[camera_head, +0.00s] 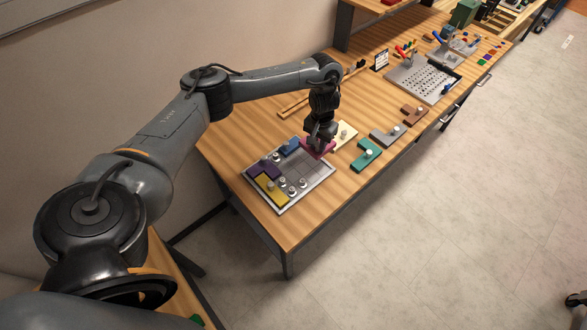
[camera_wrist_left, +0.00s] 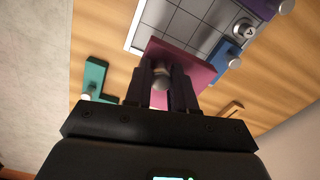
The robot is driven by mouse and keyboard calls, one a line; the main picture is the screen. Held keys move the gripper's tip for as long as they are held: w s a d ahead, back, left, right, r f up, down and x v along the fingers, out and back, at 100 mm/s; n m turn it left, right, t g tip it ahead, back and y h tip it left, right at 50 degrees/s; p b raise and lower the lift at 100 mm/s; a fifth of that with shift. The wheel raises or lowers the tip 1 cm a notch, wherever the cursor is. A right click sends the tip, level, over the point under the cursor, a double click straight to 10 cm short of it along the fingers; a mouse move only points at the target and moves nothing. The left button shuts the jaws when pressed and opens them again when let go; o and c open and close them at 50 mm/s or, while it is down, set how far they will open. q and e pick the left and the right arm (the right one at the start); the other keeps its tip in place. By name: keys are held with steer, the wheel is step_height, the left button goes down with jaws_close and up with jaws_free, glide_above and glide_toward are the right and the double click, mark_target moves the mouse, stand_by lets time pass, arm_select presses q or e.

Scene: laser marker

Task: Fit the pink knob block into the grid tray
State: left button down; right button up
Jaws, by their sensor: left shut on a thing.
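The pink knob block (camera_head: 321,149) is in my left gripper (camera_head: 319,139), over the far right corner of the grid tray (camera_head: 313,180). In the left wrist view the pink block (camera_wrist_left: 192,66) has its silver knob between the two fingers of my left gripper (camera_wrist_left: 161,88), which is shut on it. The pink block overlaps the edge of the tray (camera_wrist_left: 178,22) in that view. I cannot tell whether it touches the tray. Yellow (camera_head: 270,192), purple (camera_head: 257,167) and blue (camera_head: 291,146) blocks lie in the tray. My right gripper is not in view.
A cream block (camera_head: 347,134) lies close beside the pink one. Teal (camera_head: 366,156), grey (camera_head: 382,138) and brown (camera_head: 412,117) blocks lie on the wooden table to the right. A perforated metal plate (camera_head: 424,80) is farther back. Several round pieces stand in the tray.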

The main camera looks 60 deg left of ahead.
arm_select(q)
steer(key=s+f+b, duration=0.1)
steer(key=s, duration=0.2)
steer(key=s+a+f+b, duration=0.1)
steer(key=s+f, duration=0.1)
steer(key=s+f+b, duration=0.1)
steer(key=s+f, duration=0.1)
steer(key=s, duration=0.1)
steer(key=shift+s+a+f, duration=0.1)
steer(key=shift+s+a, duration=0.05)
steer(key=shift+s, duration=0.15)
steer(key=shift+f+b, duration=0.35)
steer(key=shift+f, duration=1.65)
steer(key=shift+f, duration=0.1)
steer(key=c, duration=0.9)
jaws_free()
steer(key=shift+c, duration=0.2)
